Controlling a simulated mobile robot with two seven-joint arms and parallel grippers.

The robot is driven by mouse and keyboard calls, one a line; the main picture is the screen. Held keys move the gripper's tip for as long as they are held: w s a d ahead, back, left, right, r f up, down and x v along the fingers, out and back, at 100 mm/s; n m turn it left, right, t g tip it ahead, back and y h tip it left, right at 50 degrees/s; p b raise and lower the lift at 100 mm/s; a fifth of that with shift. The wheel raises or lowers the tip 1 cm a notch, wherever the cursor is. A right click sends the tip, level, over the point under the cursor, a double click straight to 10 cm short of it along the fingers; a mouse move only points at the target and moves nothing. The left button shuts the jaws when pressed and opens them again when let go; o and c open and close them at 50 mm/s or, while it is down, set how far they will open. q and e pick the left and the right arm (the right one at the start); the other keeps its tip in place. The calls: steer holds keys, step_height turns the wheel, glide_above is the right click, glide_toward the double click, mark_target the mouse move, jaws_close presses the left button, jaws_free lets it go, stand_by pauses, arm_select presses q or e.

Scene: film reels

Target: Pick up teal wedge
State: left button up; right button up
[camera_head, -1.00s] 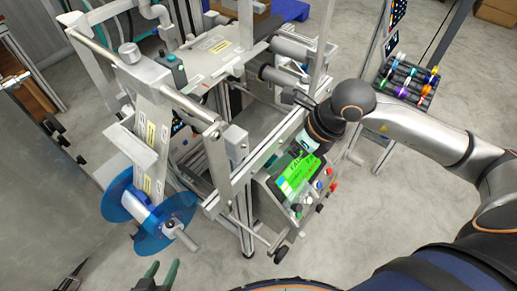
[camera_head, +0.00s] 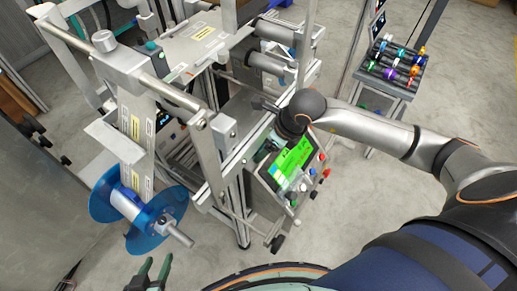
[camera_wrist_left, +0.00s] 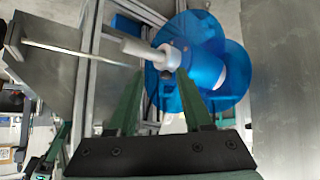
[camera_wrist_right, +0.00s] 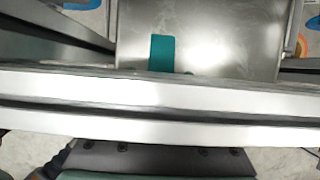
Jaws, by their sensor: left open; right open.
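A flat teal piece (camera_wrist_right: 162,53), which looks like the teal wedge, lies on a bare metal plate (camera_wrist_right: 220,45) in the right wrist view. My right gripper (camera_wrist_right: 155,158) shows only its dark base at the bottom of that view; a metal rail hides its fingers. The teal piece is beyond the rail, apart from that base. In the head view my right arm reaches over the machine's near side. My left gripper (camera_head: 152,272) is open and empty near the bottom edge; its fingers also show in the left wrist view (camera_wrist_left: 158,78), in front of a blue reel.
The metal machine frame (camera_head: 205,150) fills the middle. The blue reel (camera_head: 165,208) sticks out at its lower left on a spindle. A green-screened control panel (camera_head: 290,160) is below my right arm. A rack of coloured spools (camera_head: 395,68) stands at upper right.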

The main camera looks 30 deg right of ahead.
steer(key=shift+w+a+f, duration=0.15)
steer(key=shift+w+f, duration=0.05)
steer(key=shift+f, duration=0.35)
jaws_close()
